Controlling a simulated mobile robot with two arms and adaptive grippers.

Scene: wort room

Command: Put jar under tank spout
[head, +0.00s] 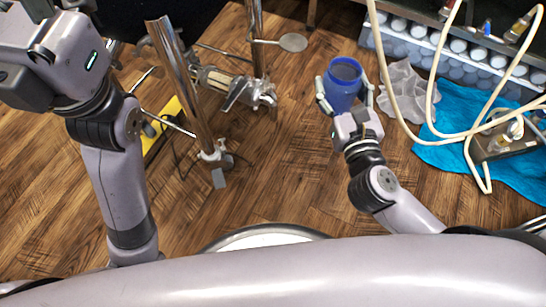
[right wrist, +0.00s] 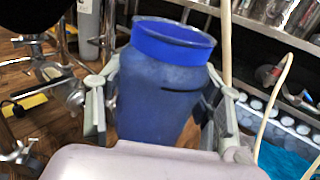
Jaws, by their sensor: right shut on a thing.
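A blue jar (head: 343,88) with a brighter blue rim is between the fingers of my right gripper (head: 344,97), which is shut on it. Its mouth faces up, and it looks roughly upright above the floor. In the right wrist view the jar (right wrist: 160,95) fills the middle, with a finger on each side. A metal valve-like fitting (head: 243,92), perhaps the tank spout, is left of the jar and apart from it. The tank body cannot be made out. My left arm rises at the left; its fingers do not show.
Steel posts (head: 180,85) stand left of the fitting. Pale hoses (head: 387,75) hang just right of the jar. A grey cloth (head: 405,90), a blue towel (head: 460,125) and a shelf with several white-capped containers (head: 430,40) are at the right. The wooden floor (head: 275,170) in the middle is clear.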

